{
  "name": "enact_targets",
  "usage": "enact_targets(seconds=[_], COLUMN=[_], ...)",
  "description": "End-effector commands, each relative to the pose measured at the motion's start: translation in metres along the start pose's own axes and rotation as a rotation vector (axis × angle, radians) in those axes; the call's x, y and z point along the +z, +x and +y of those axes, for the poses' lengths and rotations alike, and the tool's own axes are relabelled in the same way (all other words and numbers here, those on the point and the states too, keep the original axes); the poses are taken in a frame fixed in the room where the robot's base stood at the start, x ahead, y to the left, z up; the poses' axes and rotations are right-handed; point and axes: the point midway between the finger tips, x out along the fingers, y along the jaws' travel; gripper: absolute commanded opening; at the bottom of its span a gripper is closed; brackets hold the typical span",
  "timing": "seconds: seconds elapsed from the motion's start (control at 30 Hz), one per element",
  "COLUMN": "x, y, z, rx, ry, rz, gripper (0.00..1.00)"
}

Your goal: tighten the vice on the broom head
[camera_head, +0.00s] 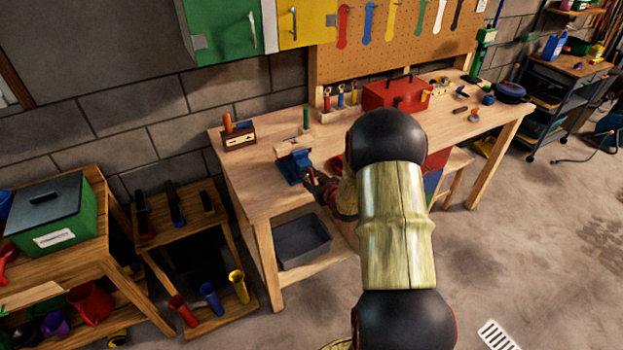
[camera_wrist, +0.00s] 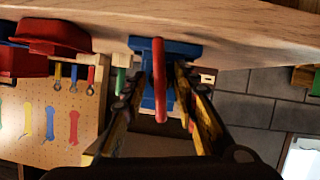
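The blue vice (camera_head: 294,167) is fixed near the front left part of the wooden workbench. A pale wooden piece (camera_head: 292,147), which looks like the broom head, sits at its jaws; I cannot tell how tightly it is held. In the wrist view the vice (camera_wrist: 184,48) shows behind its red handle (camera_wrist: 159,80), a bar that runs vertically in the picture. My gripper (camera_wrist: 162,75) is open, one finger on each side of the red handle, with gaps visible. In the head view my gripper (camera_head: 322,186) is at the front of the vice.
The workbench (camera_head: 250,186) also bears a wooden box (camera_head: 239,136), a red toolbox (camera_head: 398,94) and small tools. A grey bin (camera_head: 302,241) is on the shelf below. A stool (camera_head: 183,218) with tools stands left of the bench.

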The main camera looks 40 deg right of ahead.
Motion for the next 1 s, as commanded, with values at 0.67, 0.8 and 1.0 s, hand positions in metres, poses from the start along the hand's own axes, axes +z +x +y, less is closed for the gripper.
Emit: enact_targets(seconds=[0.67, 0.8, 1.0], x=[0.0000, 0.0001, 0.0001], y=[0.0002, 0.0002, 0.0001], z=[0.0000, 0.0000, 0.0001], rx=[0.000, 0.000, -0.001], ry=[0.000, 0.000, 0.004], rz=[0.000, 0.000, -0.001], gripper=[0.03, 0.00, 0.00])
